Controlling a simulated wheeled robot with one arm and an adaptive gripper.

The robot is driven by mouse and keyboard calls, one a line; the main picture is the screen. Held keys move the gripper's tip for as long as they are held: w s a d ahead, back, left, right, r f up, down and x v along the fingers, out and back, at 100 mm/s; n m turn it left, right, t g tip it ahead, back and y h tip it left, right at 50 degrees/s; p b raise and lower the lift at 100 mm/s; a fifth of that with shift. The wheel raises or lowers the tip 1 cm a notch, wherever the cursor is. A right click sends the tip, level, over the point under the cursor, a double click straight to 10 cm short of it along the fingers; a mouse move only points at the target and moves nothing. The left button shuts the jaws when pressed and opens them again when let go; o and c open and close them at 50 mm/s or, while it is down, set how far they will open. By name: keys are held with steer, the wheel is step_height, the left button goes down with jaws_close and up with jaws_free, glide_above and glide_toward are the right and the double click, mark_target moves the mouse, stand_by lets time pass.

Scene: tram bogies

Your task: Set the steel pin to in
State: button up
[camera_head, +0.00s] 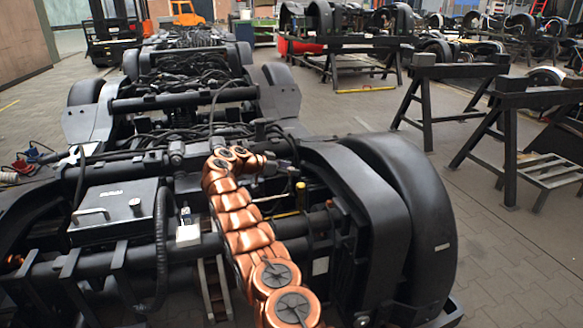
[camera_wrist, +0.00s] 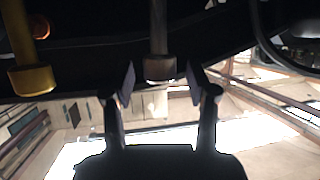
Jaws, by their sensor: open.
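In the wrist view, a brownish-grey metal pin (camera_wrist: 159,42) with a wider collar end hangs from the dark part at the top; it looks like the steel pin. My gripper (camera_wrist: 160,75) is open, with one finger on each side of the pin's collar end. A gap shows on both sides, so the fingers look apart from it. In the head view my copper-coloured arm reaches over the bogie frame, and I cannot clearly make out the gripper or the steel pin there.
A yellow pin (camera_wrist: 33,75) with a similar collar hangs to the left in the wrist view. In the head view, a large dark wheel cover (camera_head: 405,215) stands right of my arm, and a grey box (camera_head: 115,208) lies left. Black trestles (camera_head: 510,125) stand on open floor at right.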

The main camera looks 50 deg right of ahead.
steer(key=shift+s+d+f, duration=0.1)
steer(key=shift+s+d, duration=0.1)
steer(key=shift+d, duration=0.25)
jaws_close()
stand_by(0.4)
